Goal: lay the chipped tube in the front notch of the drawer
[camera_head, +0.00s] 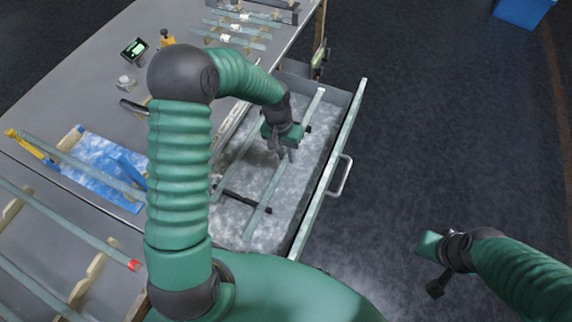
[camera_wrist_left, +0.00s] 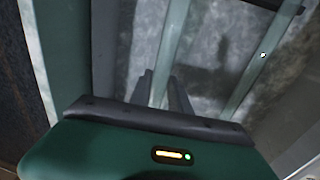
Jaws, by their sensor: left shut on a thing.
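The open drawer (camera_head: 345,128) sticks out from the table's right side. My left gripper (camera_head: 287,153) is down inside it, shut on a glass tube (camera_head: 263,205) that runs lengthwise near the drawer's front panel. In the left wrist view the tube (camera_wrist_left: 171,45) passes between the fingers (camera_wrist_left: 168,92). I cannot make out a chip on it, nor whether it rests in the notches. Dark notched supports (camera_head: 247,201) cross the drawer floor. A second tube (camera_head: 237,150) lies alongside, nearer the table; it also shows in the wrist view (camera_wrist_left: 262,60). My right gripper (camera_head: 436,272) hangs over the floor, away from the drawer.
The drawer handle (camera_head: 341,176) juts out to the right. On the table (camera_head: 85,88) are a blue-and-white mat (camera_head: 105,165), a small display (camera_head: 134,49), wooden racks with long tubes (camera_head: 75,225) and more tubes at the back (camera_head: 235,28).

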